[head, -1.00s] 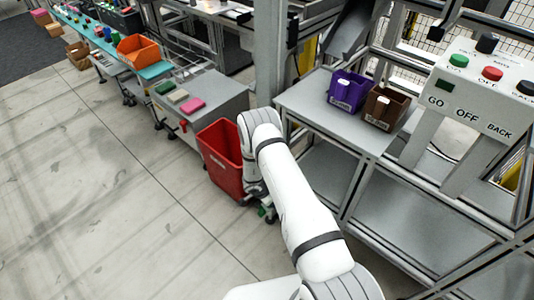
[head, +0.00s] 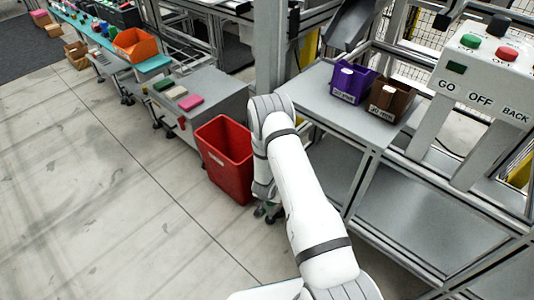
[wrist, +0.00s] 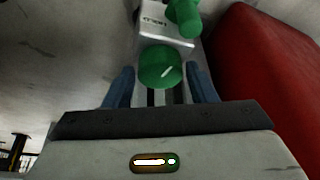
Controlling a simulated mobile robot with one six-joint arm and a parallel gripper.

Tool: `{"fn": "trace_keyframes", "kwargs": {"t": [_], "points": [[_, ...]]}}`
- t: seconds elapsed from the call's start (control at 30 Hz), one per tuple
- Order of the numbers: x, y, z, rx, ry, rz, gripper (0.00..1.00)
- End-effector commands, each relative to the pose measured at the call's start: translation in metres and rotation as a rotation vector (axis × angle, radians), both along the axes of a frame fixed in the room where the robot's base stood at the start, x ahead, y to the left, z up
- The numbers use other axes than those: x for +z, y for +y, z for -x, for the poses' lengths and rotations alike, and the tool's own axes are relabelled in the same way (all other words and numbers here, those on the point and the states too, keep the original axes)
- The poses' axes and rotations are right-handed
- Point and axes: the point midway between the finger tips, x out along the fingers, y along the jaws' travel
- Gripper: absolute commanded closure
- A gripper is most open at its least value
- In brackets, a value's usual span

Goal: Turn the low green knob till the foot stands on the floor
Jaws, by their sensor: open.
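In the wrist view a round green knob (wrist: 160,66) with a pale mark lies just ahead of and between the fingertips of my gripper (wrist: 161,78). The two blue fingers are spread, one on each side, with no clear contact visible. A second green knob-like part (wrist: 184,16) sits beyond it, by a pale labelled block (wrist: 165,28). In the head view my white arm reaches down beside the red bin and covers most of the spot; a small dark green part (head: 262,210) shows near the floor. I cannot make out the foot or its gap to the floor.
The red bin (head: 228,165) stands close to my arm; its wall (wrist: 270,80) fills the right of the wrist view. A frame with purple (head: 353,82) and brown (head: 390,100) bins and a button panel (head: 480,85) stands to the right. The floor at left is clear.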

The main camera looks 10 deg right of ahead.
Motion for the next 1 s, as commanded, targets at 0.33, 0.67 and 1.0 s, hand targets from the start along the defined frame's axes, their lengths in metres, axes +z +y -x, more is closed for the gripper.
{"fn": "trace_keyframes", "kwargs": {"t": [0.33,0.67,1.0], "points": [[-0.003,-0.002,0.0,0.238,-0.001,0.0,0.49],[0.048,0.002,0.018,0.316,0.0,0.0,0.49],[0.114,0.008,0.024,0.324,-0.001,-0.013,0.49]]}}
